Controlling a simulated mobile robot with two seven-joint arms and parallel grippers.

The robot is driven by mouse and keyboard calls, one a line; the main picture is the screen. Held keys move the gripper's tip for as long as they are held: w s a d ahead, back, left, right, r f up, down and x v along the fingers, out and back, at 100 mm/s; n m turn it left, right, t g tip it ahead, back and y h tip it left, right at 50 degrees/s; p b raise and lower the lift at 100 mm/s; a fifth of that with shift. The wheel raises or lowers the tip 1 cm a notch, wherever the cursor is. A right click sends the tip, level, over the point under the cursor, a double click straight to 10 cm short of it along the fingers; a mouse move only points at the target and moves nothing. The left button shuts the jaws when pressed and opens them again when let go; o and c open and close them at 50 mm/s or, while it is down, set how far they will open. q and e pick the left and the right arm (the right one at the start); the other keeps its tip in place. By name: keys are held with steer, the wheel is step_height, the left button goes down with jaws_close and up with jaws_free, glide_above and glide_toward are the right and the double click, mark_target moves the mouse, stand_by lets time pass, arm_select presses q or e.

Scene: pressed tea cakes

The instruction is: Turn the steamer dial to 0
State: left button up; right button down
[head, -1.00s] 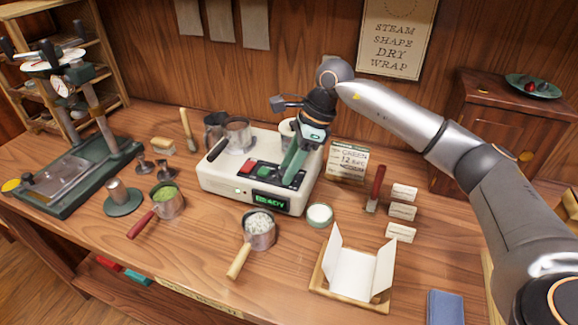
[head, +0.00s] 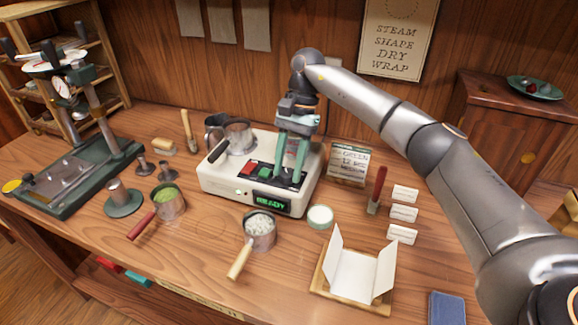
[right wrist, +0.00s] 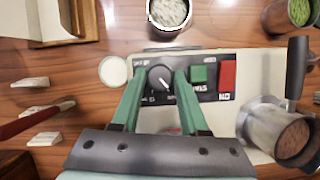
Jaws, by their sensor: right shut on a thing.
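The steamer (head: 219,183) is a cream box on the table, with a green lit READY display (head: 270,201) on its front. Its black control panel has a red switch (right wrist: 228,75), a green button (right wrist: 199,75) and the dark round dial (right wrist: 161,79) with a white pointer line. In the right wrist view the pointer slants toward the lower right; the scale marks are partly hidden by the fingers. My right gripper (right wrist: 160,84) comes down from above with its green fingers on either side of the dial, shut on it. It also shows in the head view (head: 289,178). My left gripper is out of view.
A metal jug (head: 238,136) stands on the steamer's back left. In front are a pan of pale leaves (head: 260,229) and a round white-topped tin (head: 320,216). A green press (head: 75,170) fills the left.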

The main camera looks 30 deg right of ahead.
steer(key=n+h, duration=0.1)
steer(key=n, duration=0.2)
steer(key=shift+w+a+n+g, duration=0.1)
steer(key=shift+w+n+g, duration=0.05)
steer(key=shift+n+g, duration=0.25)
steer(key=n+h, duration=0.1)
steer(key=n, duration=0.2)
steer(key=shift+g, duration=0.4)
steer(key=n+h, duration=0.1)
steer(key=n, duration=0.1)
steer(key=shift+a+n+p, duration=0.1)
steer(key=shift+n+p, duration=0.2)
steer(key=shift+p, duration=0.1)
steer(key=shift+n, duration=0.6)
steer(key=shift+h, duration=0.3)
steer(key=shift+c, duration=2.1)
jaws_free()
